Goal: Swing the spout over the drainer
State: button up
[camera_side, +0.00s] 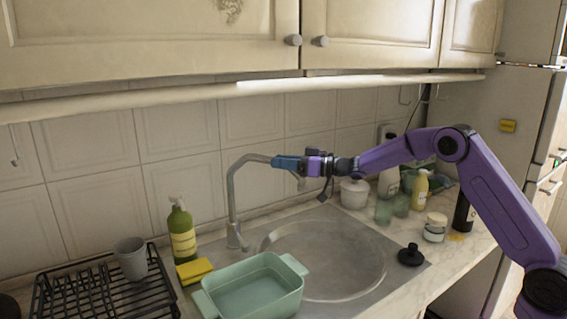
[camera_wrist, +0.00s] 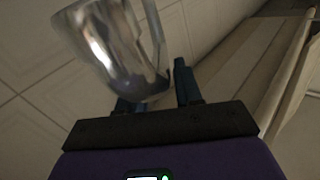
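The chrome tap spout (camera_side: 234,195) rises behind the sink in the side view and arches right, its tip hanging over the basin. The drainer, a black wire rack (camera_side: 75,296), stands on the counter at the far left, well left of the spout. My gripper (camera_side: 285,163) is at the outer end of the spout, its blue fingers overlapping the tube. In the wrist view the shiny spout (camera_wrist: 120,50) reaches down to my gripper (camera_wrist: 158,95) and partly hides the left finger. The fingers stand apart; whether they press on the spout is unclear.
A grey cup (camera_side: 131,258) stands on the drainer. A green soap bottle (camera_side: 182,230) and yellow sponge (camera_side: 194,271) sit between drainer and tap. A mint tub (camera_side: 254,288) sits at the sink's left front. A white pot (camera_side: 354,194) and several bottles stand right. Cupboards hang above.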

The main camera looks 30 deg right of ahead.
grip_shut()
jog(key=shift+a, duration=0.1)
jog(key=s+a+m+t+h, duration=0.3)
jog(key=a+m+t+h, duration=0.1)
jog(key=a+m+h, duration=0.7)
jog(key=a+h, duration=0.3)
jog(key=h, duration=0.2)
jog(key=shift+s+a, duration=0.25)
jog(key=shift+s, duration=0.15)
jog(key=shift+a+r, duration=0.15)
jog(key=shift+o, duration=2.1)
grip_release()
